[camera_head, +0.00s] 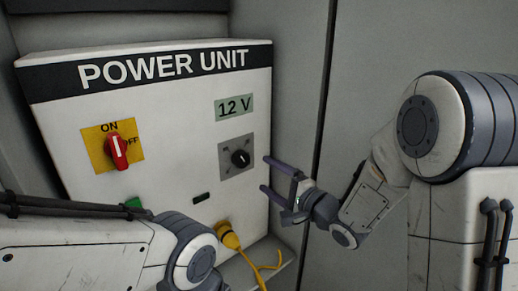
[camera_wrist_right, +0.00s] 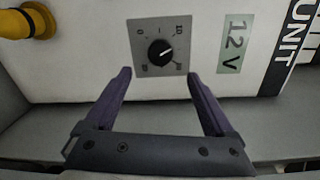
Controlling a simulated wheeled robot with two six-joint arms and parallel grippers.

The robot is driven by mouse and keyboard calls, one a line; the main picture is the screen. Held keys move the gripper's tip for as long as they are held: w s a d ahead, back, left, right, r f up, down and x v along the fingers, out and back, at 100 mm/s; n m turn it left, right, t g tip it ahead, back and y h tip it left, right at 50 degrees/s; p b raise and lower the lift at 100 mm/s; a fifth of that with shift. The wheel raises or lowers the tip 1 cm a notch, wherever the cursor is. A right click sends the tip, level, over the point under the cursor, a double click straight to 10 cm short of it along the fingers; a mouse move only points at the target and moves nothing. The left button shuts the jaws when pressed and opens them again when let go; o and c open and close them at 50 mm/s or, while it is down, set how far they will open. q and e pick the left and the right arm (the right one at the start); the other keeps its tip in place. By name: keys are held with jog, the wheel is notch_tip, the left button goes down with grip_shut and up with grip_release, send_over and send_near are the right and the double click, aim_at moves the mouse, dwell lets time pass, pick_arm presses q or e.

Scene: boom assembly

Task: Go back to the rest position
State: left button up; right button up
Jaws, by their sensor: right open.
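My right gripper (camera_head: 266,174) is open and empty, just right of the power unit's black dial in the head view. In the right wrist view its two dark fingers (camera_wrist_right: 158,82) are spread apart below the dial (camera_wrist_right: 160,52), with nothing between them. The dial (camera_head: 240,158) sits on a grey plate on the front of the white power unit (camera_head: 180,120). My left arm comes in from the lower left; its gripper is not visible.
A red switch (camera_head: 117,152) on a yellow plate stands near ON. A 12 V label (camera_head: 234,107) is above the dial. A yellow plug (camera_head: 228,235) with a cable is at the unit's lower front. Bare grey wall (camera_head: 390,45) lies to the right.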

aim_at(244, 162)
jog(key=p+x, duration=0.3)
jog(key=x, duration=0.6)
jog(key=shift+w+a+r+p, duration=0.1)
jog(key=shift+w+a+p, duration=0.1)
jog(key=shift+w+p, duration=0.1)
